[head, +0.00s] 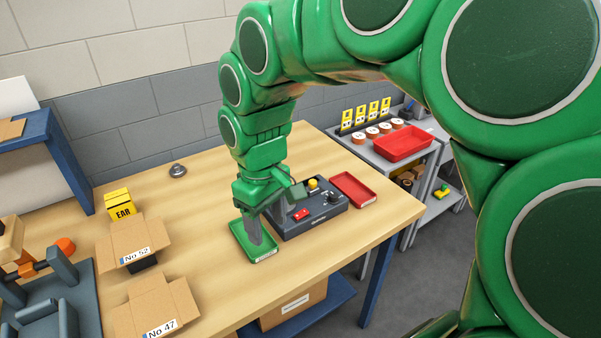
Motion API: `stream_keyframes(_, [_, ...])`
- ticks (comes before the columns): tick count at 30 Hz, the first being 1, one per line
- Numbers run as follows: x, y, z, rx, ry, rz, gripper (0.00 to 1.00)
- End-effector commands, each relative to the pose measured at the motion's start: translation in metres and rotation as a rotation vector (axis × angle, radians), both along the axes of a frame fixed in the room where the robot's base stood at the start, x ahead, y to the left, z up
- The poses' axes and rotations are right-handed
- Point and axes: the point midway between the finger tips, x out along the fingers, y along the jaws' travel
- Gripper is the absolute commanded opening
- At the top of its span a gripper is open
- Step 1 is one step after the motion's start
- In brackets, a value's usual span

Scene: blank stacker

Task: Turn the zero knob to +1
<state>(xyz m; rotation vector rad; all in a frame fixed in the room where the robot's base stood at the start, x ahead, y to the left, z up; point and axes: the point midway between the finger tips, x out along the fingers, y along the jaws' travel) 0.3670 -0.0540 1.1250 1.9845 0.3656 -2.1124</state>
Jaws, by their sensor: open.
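A dark grey control box (318,222) stands on the wooden table. On its top are a black knob (331,197), a yellow button (313,184) and a red part (301,213). The black knob looks like the zero knob, but its scale and setting are too small to read. My gripper (272,215) is open and empty, pointing down at the left side of the box. One grey finger hangs over the green tray (264,257); whether it touches the tray I cannot tell. My gripper hides the box's left part.
A small red tray (352,189) lies right of the box. Open cartons (137,243) and a yellow EAR box (119,203) stand at the left. A metal bell-like thing (178,171) sits at the back. A shelf with a red bin (403,145) stands behind right. The table between cartons and green tray is clear.

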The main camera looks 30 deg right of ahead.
Motion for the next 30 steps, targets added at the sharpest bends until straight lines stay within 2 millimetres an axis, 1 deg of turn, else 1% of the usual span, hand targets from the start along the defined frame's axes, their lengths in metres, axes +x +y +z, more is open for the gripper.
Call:
stream_keyframes(1, [0.014,-0.009,-0.001,0.007,-0.005,0.016,0.59])
stream_keyframes(3, [0.033,-0.023,0.000,0.014,-0.022,0.038,0.59])
stream_keyframes(8, [0.072,-0.062,-0.006,0.021,-0.048,0.075,0.59])
stream_keyframes(9, [0.081,-0.073,-0.008,0.022,-0.055,0.081,0.59])
stream_keyframes(11, [0.093,-0.091,-0.013,0.023,-0.060,0.088,0.59])
stream_keyframes(14, [0.111,-0.122,-0.021,0.023,-0.074,0.094,0.59])
stream_keyframes(15, [0.118,-0.136,-0.026,0.022,-0.076,0.095,0.59])
stream_keyframes(17, [0.125,-0.157,-0.034,0.021,-0.077,0.094,0.59])
stream_keyframes(18, [0.129,-0.171,-0.039,0.018,-0.079,0.092,0.59])
stream_keyframes(20, [0.135,-0.194,-0.048,0.015,-0.081,0.086,0.59])
stream_keyframes(21, [0.137,-0.208,-0.055,0.011,-0.078,0.084,0.59])
stream_keyframes(24, [0.140,-0.239,-0.069,0.005,-0.075,0.074,0.59])
stream_keyframes(27, [0.140,-0.263,-0.080,-0.002,-0.069,0.066,0.59])
stream_keyframes(30, [0.138,-0.276,-0.087,-0.006,-0.065,0.060,0.59])
